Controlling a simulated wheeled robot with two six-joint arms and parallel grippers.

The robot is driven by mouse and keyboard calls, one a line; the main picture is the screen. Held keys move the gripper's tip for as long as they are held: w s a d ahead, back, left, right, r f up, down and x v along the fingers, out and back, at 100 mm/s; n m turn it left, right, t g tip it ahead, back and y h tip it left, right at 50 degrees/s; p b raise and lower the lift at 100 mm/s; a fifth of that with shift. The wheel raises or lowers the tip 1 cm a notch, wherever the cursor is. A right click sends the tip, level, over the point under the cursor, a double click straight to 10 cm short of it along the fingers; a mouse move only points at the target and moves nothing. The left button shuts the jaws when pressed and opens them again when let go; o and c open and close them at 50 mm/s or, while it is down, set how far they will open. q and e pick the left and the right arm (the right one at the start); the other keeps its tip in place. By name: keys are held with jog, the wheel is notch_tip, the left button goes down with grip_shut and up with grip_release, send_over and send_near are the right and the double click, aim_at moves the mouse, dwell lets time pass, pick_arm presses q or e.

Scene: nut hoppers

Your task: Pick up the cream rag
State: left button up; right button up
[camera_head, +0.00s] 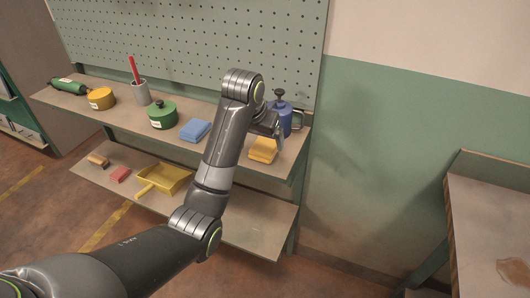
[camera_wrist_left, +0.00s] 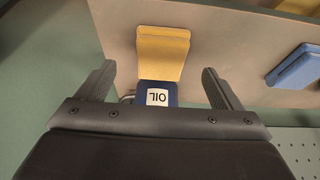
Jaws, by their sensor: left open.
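A folded yellow-orange rag (camera_head: 263,150) lies near the right end of the upper shelf. It shows in the left wrist view (camera_wrist_left: 162,48) as a thick folded pad, ahead of and between the fingers. No clearly cream-coloured rag shows. My left gripper (camera_head: 273,129) is beside and above this rag, close to the blue oil can, and the arm hides part of it in the head view. In the left wrist view the gripper (camera_wrist_left: 159,78) is open, with nothing held. My right gripper is not in view.
A blue oil can (camera_head: 285,119) stands right behind the rag; its label reads OIL in the left wrist view (camera_wrist_left: 158,97). A blue folded rag (camera_head: 195,130) and a green tin (camera_head: 162,114) lie to the left. A yellow dustpan (camera_head: 165,179) is on the lower shelf.

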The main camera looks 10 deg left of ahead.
aim_at(261, 150)
pick_arm(q)
jog(key=shift+f+b, duration=0.3)
jog(key=shift+f, duration=0.15)
jog(key=shift+x, duration=2.1)
jog(key=shift+s+a+f, duration=0.1)
jog(key=shift+s, duration=0.1)
jog(key=c, duration=1.2)
jog(key=shift+o, duration=0.2)
